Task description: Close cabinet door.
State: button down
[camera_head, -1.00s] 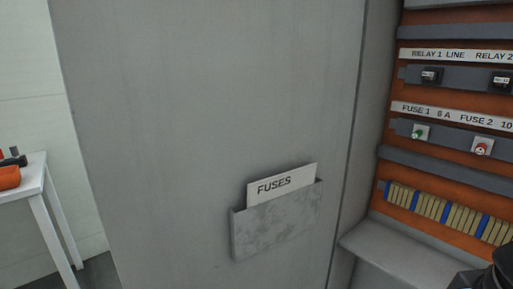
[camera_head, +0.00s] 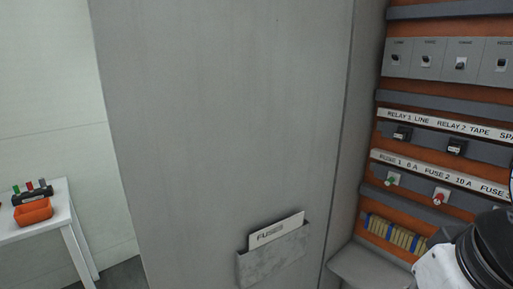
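The grey cabinet door (camera_head: 220,120) stands open and fills the middle of the head view. Its inner face is turned towards me. A grey pocket (camera_head: 273,257) on its lower part holds a white card marked FUSES (camera_head: 277,229). The open cabinet is to the right of the door, with an orange back panel (camera_head: 388,231). A white and black part of my arm shows at the lower right, in front of the cabinet. My gripper is not in view.
Inside the cabinet are switches (camera_head: 461,62), relays (camera_head: 402,133), fuses (camera_head: 439,196) and a terminal row (camera_head: 397,235). A grey ledge (camera_head: 365,266) juts out low at the front. At the left, a white table (camera_head: 60,205) holds an orange bin (camera_head: 33,211).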

aim_at(224, 117)
jog(key=j+z, duration=0.15)
jog(key=z, duration=0.2)
jog(key=j+z, duration=0.1)
jog(key=z, duration=0.25)
jog(key=j+z, duration=0.15)
jog(key=j, duration=0.25)
jog(key=k+j+z, duration=0.2)
jog(key=j, duration=0.2)
jog(key=j+z, duration=0.15)
jog(key=j, duration=0.25)
jog(key=k+j+z, duration=0.2)
jog(key=j, duration=0.15)
jog(key=j+z, duration=0.15)
jog(key=j, duration=0.25)
jog(key=k+j, duration=0.2)
jog(key=j, duration=0.2)
jog(key=k+j, duration=0.2)
jog(key=j, duration=0.25)
jog(key=k+j, duration=0.2)
jog(key=j, duration=0.2)
jog(key=k+j+z, duration=0.1)
jog(key=j, duration=0.35)
jog(key=k+j, duration=0.3)
jog(key=j, duration=0.1)
